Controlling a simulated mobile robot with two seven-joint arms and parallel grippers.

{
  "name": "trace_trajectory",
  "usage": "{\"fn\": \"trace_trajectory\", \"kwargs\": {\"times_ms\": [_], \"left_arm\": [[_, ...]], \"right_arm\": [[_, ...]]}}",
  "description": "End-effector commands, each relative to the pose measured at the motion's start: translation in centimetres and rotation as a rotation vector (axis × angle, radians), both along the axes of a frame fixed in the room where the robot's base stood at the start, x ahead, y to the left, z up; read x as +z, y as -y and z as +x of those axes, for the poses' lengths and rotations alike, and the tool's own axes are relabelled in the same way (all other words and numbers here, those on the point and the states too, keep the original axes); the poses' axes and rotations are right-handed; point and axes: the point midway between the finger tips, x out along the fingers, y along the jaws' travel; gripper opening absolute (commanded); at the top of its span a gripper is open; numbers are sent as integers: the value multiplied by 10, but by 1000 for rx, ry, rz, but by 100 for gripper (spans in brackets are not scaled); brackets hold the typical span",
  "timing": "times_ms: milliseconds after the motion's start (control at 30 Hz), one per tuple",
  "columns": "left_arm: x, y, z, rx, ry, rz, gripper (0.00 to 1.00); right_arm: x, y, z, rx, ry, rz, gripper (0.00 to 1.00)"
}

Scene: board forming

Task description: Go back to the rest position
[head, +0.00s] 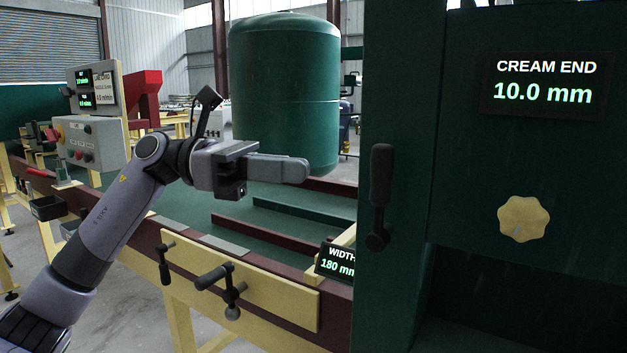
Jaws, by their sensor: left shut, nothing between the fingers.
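My left gripper (298,170) is at the end of my left arm, which comes in from the lower left. It is shut and empty, pointing right over the green-topped bed (190,206) of the machine. It is in front of the lower part of a large green tank (285,85). I cannot tell from this view how far apart they are. My right gripper is not in view.
A dark green cabinet fills the right, with a "CREAM END 10.0 mm" display (545,82), a yellow knob (523,218) and a black handle (381,195). A "WIDTH 180 mm" display (338,262) and black clamp handles (215,277) line the front rail. A control box (92,142) stands left.

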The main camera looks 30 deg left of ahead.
Motion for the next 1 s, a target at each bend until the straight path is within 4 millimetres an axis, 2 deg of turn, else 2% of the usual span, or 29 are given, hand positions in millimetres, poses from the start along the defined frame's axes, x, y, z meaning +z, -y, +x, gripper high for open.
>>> {"fn": "trace_trajectory", "kwargs": {"times_ms": [33, 200, 300, 467, 767, 867, 1000], "left_arm": [[-4, -13, -2, 4, -2, 0, 0], [-3, -44, -10, 1, -1, 0, 0], [-2, -56, -13, 0, -2, 0, 0], [-1, -64, -16, -2, -1, 0, 0], [-6, -59, -11, -9, -35, -38, 0], [-20, -47, 0, -22, -124, -135, 0], [-52, -24, 20, -31, -339, -366, 0]], "right_arm": [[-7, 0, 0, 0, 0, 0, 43], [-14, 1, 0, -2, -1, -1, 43], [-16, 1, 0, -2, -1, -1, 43], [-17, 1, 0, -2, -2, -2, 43], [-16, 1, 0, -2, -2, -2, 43], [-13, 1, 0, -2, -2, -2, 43], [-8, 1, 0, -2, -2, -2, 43]]}}
